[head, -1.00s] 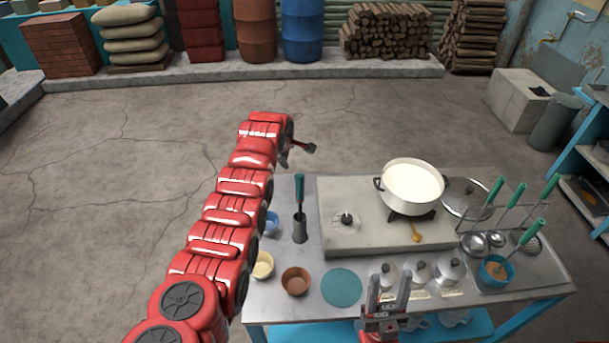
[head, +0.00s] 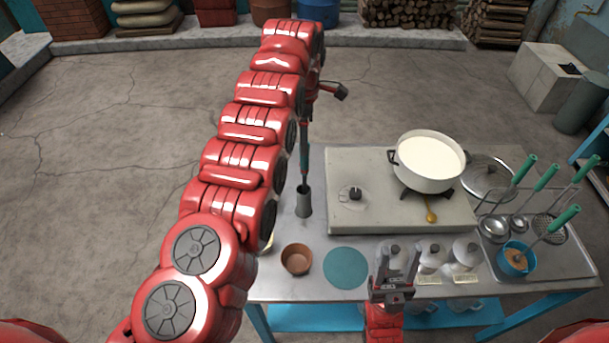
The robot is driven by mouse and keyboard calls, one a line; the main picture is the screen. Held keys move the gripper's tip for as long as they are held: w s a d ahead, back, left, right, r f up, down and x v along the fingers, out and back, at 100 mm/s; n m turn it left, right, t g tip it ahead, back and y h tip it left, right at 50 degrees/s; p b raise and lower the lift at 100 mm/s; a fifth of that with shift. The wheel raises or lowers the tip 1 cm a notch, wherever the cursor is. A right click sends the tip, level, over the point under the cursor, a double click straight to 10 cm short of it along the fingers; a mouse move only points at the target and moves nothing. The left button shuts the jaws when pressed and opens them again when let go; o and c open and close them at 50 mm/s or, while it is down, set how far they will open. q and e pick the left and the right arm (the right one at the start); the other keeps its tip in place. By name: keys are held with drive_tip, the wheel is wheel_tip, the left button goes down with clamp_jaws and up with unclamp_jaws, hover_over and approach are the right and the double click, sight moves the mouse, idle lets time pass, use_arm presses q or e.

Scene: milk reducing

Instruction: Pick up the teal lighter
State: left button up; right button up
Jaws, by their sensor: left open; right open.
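The teal lighter (head: 304,158) stands upright in a dark grey cylindrical holder (head: 303,203) at the left part of the metal table. It looks thin and partly lost against my arm. My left gripper (head: 325,94) is open, just above the lighter in the head view. Its fingers are partly hidden by my red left arm, and I cannot tell whether one touches the lighter. My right gripper (head: 397,254) is open and empty at the table's front edge, before the white lidded jars (head: 430,256).
A white pot of milk (head: 428,160) sits on the stove (head: 372,211), which has a knob. A brown bowl (head: 296,259) and a teal round mat (head: 345,268) lie in front. Teal-handled utensils stand in a rack at right. The floor behind the table is clear.

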sight(305, 159)
use_arm(q)
wheel_tip(305, 159, down, 2)
drive_tip(key=shift+s+f+p, duration=0.1)
drive_tip(key=shift+s+p, duration=0.05)
drive_tip(key=shift+p, duration=0.4)
drive_tip(key=shift+f, duration=0.2)
drive_tip(key=shift+f+p, duration=0.35)
drive_tip(key=shift+p, duration=0.25)
wheel_tip(305, 159, down, 2)
drive_tip(key=shift+s+f+p, duration=0.1)
drive_tip(key=shift+f+p, duration=0.1)
drive_tip(key=shift+p, duration=0.9)
wheel_tip(305, 159, down, 2)
drive_tip(key=shift+d+f, duration=0.1)
drive_tip(key=shift+f, duration=0.05)
clamp_jaws()
